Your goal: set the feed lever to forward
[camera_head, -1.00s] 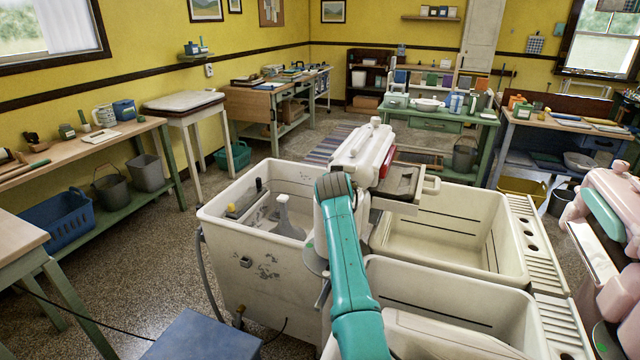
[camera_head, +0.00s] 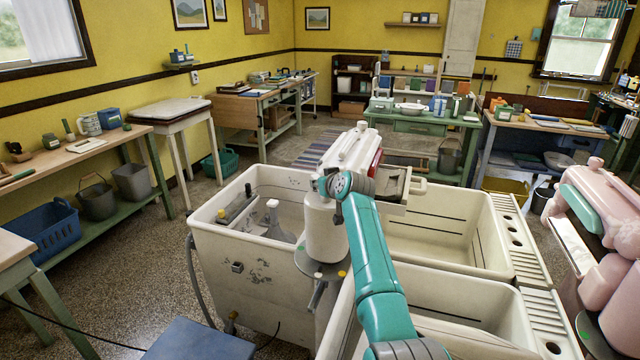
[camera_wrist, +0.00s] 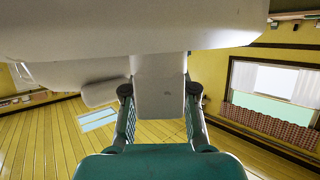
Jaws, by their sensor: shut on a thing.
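The white wringer head (camera_head: 352,150) stands on a pale post (camera_head: 325,228) at the near side of the washer's tub. In the head view my arm's wrist lies against the side of this post and hides my gripper's fingers. In the wrist view my gripper (camera_wrist: 160,92) has one dark finger on each side of a pale block, which appears to be the feed lever (camera_wrist: 160,75). The fingers are closed on it, below the large pale underside of the wringer (camera_wrist: 70,30). The lever's setting cannot be read from here.
The white washer tub (camera_head: 240,250) is left of the post, and cream rinse tubs (camera_head: 455,225) are to the right. A pink machine (camera_head: 605,240) stands at the right edge. A blue box top (camera_head: 200,340) is at the front. Open floor lies to the left.

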